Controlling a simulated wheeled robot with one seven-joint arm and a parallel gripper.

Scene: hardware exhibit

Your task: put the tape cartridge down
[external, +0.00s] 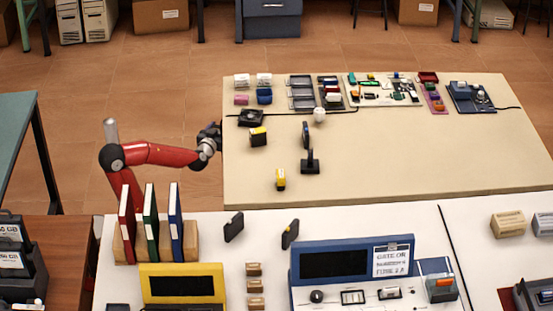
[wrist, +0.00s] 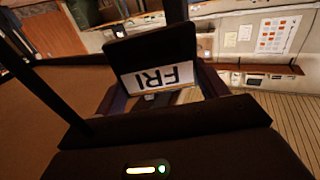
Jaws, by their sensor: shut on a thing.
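My gripper (external: 213,132) is at the left edge of the beige table, at the end of my red arm. In the wrist view it is shut on a black tape cartridge (wrist: 150,52) with a white label that reads "FRI" upside down. In the external view the cartridge cannot be told apart from the dark gripper.
The beige table (external: 400,165) has free room at its right and front. Upright binders (external: 150,215) stand on the white counter near my arm.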

